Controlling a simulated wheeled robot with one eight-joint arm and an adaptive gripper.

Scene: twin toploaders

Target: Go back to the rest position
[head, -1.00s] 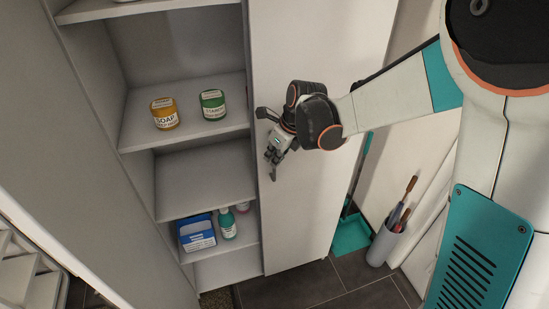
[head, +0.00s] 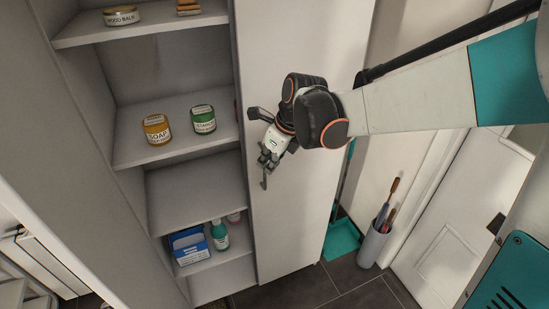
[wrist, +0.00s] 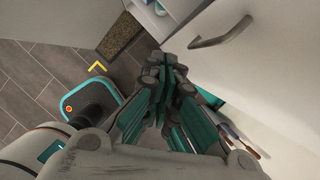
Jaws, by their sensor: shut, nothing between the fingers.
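My gripper (head: 265,172) is in front of the white cabinet door (head: 290,120) in the head view, right of the open shelves. Its fingers are shut with nothing between them. In the wrist view the teal-padded fingers (wrist: 172,95) point toward the cabinet and floor. A curved door handle (wrist: 222,34) shows near them in the wrist view, apart from the fingers.
The open cabinet holds a soap jar (head: 156,129), a green-labelled jar (head: 203,120), a blue box (head: 189,246) and a teal bottle (head: 220,236). A teal dustpan (head: 342,240) and a grey bin (head: 374,246) stand on the floor at right. A white door (head: 450,240) is beyond.

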